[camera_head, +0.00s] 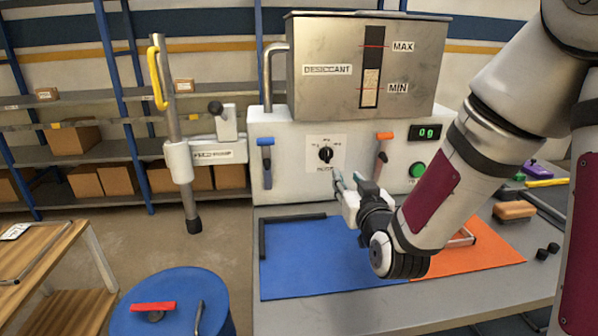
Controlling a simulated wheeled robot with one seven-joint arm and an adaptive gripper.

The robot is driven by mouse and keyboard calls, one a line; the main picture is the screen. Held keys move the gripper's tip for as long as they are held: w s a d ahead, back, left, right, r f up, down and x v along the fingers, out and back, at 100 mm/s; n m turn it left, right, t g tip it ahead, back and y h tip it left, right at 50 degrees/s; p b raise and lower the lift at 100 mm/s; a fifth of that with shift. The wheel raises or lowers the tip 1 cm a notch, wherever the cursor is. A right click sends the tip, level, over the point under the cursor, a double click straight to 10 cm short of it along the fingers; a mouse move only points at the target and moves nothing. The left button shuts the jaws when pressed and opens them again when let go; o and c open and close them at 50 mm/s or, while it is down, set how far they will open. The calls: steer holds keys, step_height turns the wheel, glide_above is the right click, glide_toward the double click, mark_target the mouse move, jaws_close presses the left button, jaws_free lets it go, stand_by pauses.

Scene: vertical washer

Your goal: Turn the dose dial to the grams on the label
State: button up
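The dose dial (326,154) is a black knob on a white plate (340,143) on the front of the machine. The plate has small markings around the knob that are too small to read. My gripper (350,180) is just below and to the right of the dial, apart from it in the picture. Its fingers point toward the panel; their gap is too small to judge. A green-digit display (426,132) right of the dial seems to read 00. A metal hopper (330,70) labelled DESICCANT stands above. No label with a readable gram figure shows.
A blue-handled lever (266,142) and an orange-handled lever (385,136) flank the dial. A green button (417,170) is at right. A blue mat (305,258) and an orange mat (482,243) lie below. A pump arm (180,150) and blue drum (172,285) stand left.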

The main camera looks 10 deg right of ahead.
mark_target(328, 156)
steer(key=shift+t, duration=0.3)
steer(key=w, duration=0.4)
steer(key=w+b, duration=0.1)
steer(key=w, duration=0.4)
steer(key=w+a+b, duration=0.1)
steer(key=w, duration=0.3)
steer(key=shift+w+a+f, duration=0.1)
steer(key=shift+w+f, duration=0.15)
jaws_close()
